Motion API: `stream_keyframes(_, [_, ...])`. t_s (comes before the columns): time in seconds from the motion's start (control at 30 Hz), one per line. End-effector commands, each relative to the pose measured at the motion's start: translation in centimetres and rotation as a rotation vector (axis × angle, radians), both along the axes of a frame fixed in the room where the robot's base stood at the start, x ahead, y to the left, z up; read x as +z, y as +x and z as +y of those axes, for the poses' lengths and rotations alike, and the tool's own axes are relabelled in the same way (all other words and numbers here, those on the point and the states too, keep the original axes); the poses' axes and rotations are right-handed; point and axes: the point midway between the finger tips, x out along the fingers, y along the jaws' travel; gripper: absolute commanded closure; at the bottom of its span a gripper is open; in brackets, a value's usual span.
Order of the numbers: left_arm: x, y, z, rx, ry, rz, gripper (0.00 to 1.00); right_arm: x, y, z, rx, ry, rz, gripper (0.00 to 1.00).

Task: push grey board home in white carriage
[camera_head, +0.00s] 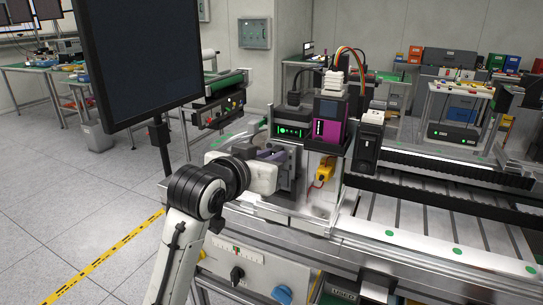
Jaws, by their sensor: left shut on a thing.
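My left gripper (288,168) reaches in from the lower left to the near left end of the machine bench. It is shut on a small grey piece, which I take to be the grey board; the jaws hide most of it. A pale, whitish block (318,212), which looks like the white carriage, sits just right of and below the jaws. How far the board sits in the carriage cannot be told from here. My right gripper is not in view.
A black monitor (138,55) stands at the left. Behind the jaws are a black box with green lights (292,131), a magenta module (327,128) and a black module (367,142). A yellow part (324,172) hangs close right. The slotted bed (440,222) lies open at right.

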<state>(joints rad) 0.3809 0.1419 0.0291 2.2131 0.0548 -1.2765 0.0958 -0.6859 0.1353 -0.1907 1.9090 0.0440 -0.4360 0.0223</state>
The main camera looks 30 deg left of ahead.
Motion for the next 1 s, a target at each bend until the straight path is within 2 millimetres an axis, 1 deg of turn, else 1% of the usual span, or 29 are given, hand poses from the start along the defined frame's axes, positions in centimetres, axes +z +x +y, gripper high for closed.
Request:
stream_keyframes(0.5, [-1.2,0.0,0.0,0.000,0.000,0.002,1.00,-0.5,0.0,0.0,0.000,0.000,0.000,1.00])
stream_keyframes(0.77, [-1.2,0.0,0.0,0.000,0.000,0.004,1.00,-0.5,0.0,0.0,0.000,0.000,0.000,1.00])
stream_keyframes(0.8, [-1.2,0.0,0.0,0.000,0.000,0.004,0.78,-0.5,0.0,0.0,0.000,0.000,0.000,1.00])
stream_keyframes(0.9, [-1.1,0.0,0.0,0.000,0.000,0.003,0.63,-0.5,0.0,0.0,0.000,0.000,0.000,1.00])
stream_keyframes(1.0, [-1.1,0.0,0.0,0.000,0.000,0.002,0.63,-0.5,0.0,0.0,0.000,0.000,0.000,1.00])
